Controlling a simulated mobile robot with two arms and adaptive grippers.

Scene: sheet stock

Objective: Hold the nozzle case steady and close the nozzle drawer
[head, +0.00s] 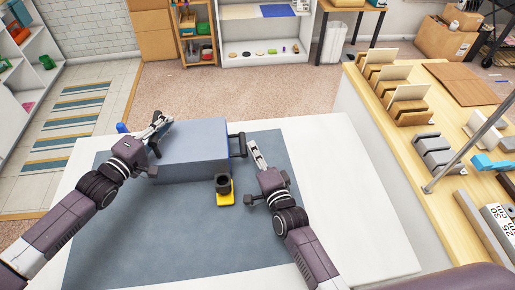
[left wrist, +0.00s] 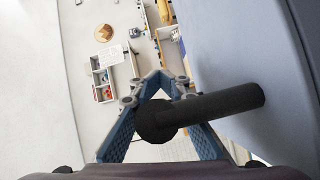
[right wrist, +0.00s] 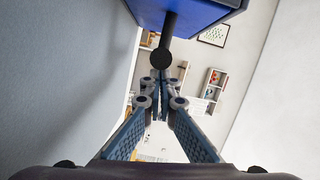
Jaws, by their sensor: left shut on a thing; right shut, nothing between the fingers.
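The nozzle case (head: 192,148) is a grey-blue box lying on the dark mat. My left gripper (head: 158,124) is at its left end, shut on a black bar handle (left wrist: 205,110) that sticks out from the case. A black handle (head: 237,144) stands out at the case's right end, where a strip of the blue nozzle drawer shows. The drawer (right wrist: 190,14) also shows in the right wrist view, with the dark handle below it. How far it is out I cannot tell. My right gripper (head: 253,147) is shut and empty, just right of that handle, apparently apart from it.
A yellow piece with a dark cylinder (head: 224,185) sits on the mat (head: 150,235) in front of the case. A small blue object (head: 122,127) is behind my left gripper. A wooden bench (head: 435,110) with racks stands at the right. The front mat is clear.

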